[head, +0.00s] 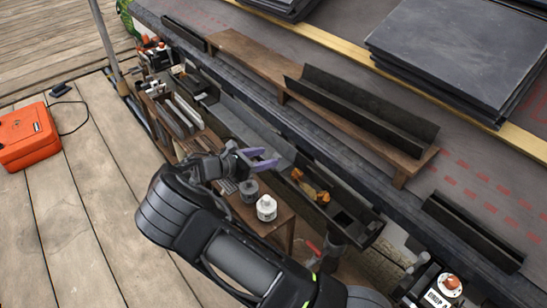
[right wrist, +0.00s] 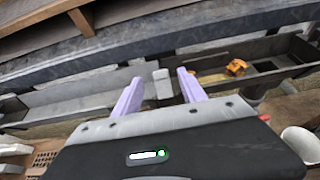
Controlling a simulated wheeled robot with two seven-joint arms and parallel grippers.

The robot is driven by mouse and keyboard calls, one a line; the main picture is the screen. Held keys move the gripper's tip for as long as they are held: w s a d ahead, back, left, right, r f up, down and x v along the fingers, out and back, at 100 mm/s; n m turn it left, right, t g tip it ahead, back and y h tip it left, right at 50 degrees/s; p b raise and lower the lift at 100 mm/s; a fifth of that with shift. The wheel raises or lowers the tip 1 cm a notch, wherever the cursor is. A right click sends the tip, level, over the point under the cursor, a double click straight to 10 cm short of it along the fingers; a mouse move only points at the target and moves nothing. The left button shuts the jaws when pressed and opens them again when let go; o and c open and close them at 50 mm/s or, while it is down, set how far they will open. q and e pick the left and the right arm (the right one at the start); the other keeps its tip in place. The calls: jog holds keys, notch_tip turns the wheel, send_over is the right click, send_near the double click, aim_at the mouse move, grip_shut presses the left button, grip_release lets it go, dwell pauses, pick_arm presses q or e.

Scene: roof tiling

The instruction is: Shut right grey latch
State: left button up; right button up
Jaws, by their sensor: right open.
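My right gripper (head: 267,157) is open, its two purple fingers reaching over the dark gutter (head: 232,124) along the roof edge. In the right wrist view the fingers (right wrist: 160,76) stand apart, one on each side of a small upright grey piece (right wrist: 162,86) at the gutter, which looks like the grey latch. It shows no clear contact with either finger. I cannot tell how far the latch is shut. In the head view I cannot make the latch out beside the gripper. My left gripper is not in view.
An orange-brown object (head: 310,187) lies in the gutter right of my gripper. A white pot (head: 266,208) stands on the wooden bench below. A wooden board (head: 258,58) with a dark channel piece (head: 360,105) lies above the gutter. Slates (head: 465,50) are stacked on the roof.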

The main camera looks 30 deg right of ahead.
aim_at(276, 155)
jog(key=b+x, duration=0.1)
jog(key=x, duration=0.3)
jog(key=shift+d+f, duration=0.15)
jog(key=shift+c, duration=0.4)
grip_shut()
